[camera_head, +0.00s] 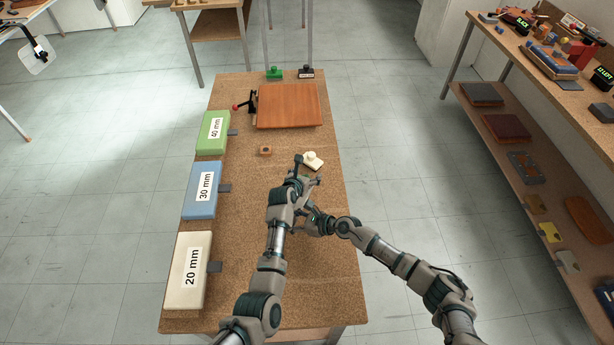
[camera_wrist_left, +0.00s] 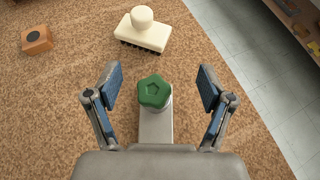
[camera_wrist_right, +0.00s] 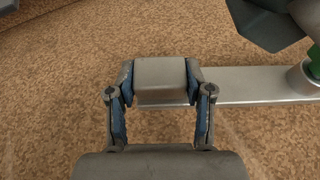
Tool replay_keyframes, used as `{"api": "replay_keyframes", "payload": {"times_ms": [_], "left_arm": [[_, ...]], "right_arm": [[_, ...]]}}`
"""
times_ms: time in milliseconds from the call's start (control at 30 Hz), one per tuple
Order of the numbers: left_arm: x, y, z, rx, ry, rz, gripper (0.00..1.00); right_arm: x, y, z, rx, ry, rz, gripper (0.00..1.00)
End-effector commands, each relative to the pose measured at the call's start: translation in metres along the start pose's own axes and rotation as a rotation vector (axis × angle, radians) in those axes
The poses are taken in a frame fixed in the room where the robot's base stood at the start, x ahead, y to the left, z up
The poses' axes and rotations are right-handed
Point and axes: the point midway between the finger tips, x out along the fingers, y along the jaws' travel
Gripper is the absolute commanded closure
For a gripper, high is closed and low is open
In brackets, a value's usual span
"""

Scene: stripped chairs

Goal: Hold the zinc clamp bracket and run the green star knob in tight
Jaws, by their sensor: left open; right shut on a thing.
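The green star knob (camera_wrist_left: 154,91) sits on a grey metal boss at one end of the zinc clamp bracket (camera_wrist_left: 156,126). My left gripper (camera_wrist_left: 160,85) is open, with its blue-padded fingers apart on either side of the knob and not touching it. In the right wrist view my right gripper (camera_wrist_right: 160,80) is shut on the block end of the bracket, whose flat bar (camera_wrist_right: 255,84) runs right to the knob. Only a sliver of green shows there. In the head view my left gripper (camera_head: 303,168) and right gripper (camera_head: 312,215) are close together and hide most of the bracket.
A cream brush (camera_wrist_left: 144,30) lies just beyond the knob, with a small orange-brown block (camera_wrist_left: 36,40) to its left. Green, blue and cream boxes marked 40, 30 and 20 mm line the cork bench's (camera_head: 240,280) left edge. A brown board (camera_head: 288,105) lies at the far end.

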Motion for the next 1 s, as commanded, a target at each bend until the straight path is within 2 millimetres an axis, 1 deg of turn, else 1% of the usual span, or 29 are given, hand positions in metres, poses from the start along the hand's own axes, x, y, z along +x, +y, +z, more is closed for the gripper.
{"api": "replay_keyframes", "payload": {"times_ms": [133, 233, 600, 733, 1000], "left_arm": [[0.0, 0.004, 0.0, 0.0, 0.0, 0.0, 0.19], [-0.002, 0.004, 0.004, 0.001, -0.001, 0.0, 0.19], [-0.018, 0.003, 0.033, 0.002, -0.001, 0.0, 0.19], [-0.022, 0.003, 0.041, 0.002, 0.0, -0.001, 0.19], [-0.024, 0.003, 0.044, 0.001, 0.0, 0.0, 0.19]], "right_arm": [[0.0, 0.0, 0.0, 0.001, 0.0, 0.0, 1.0], [0.0, 0.0, 0.0, 0.001, 0.0, 0.0, 1.0], [0.0, 0.0, 0.0, 0.0, 0.0, 0.0, 1.0], [-0.001, 0.0, 0.0, 0.0, 0.0, 0.0, 1.0], [-0.001, 0.0, 0.0, -0.001, -0.001, -0.001, 1.0]]}}
